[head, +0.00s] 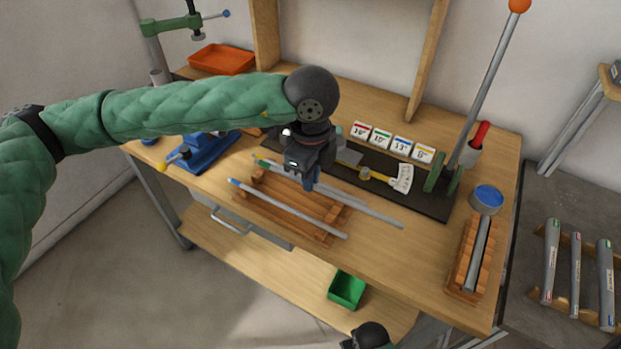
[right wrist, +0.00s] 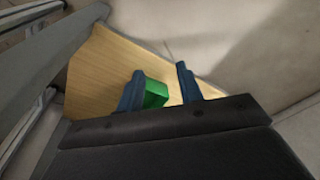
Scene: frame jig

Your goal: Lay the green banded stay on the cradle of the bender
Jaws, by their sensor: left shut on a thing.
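The green banded stay (head: 360,207) is a thin grey tube with a green band near its left end. My left gripper (head: 310,186) is shut on it near its middle, hiding that part. The stay is above or close to the wooden rack (head: 325,238); the gap cannot be told. The bender (head: 438,205) stands behind on the bench, with a dark base plate, a yellow-and-white angle scale and a long lever with an orange knob. My left gripper partly blocks its left part, and its cradle is not clearly visible. My right gripper (right wrist: 156,76) is open and empty, low beside the bench.
A blue-banded tube (head: 285,207) lies on the rack. A wooden block (head: 463,290) holding a grey tube and a blue-topped tin (head: 487,198) are at right. Number cards (head: 380,139) stand behind the plate. A green bin (head: 346,290) sits on the lower shelf.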

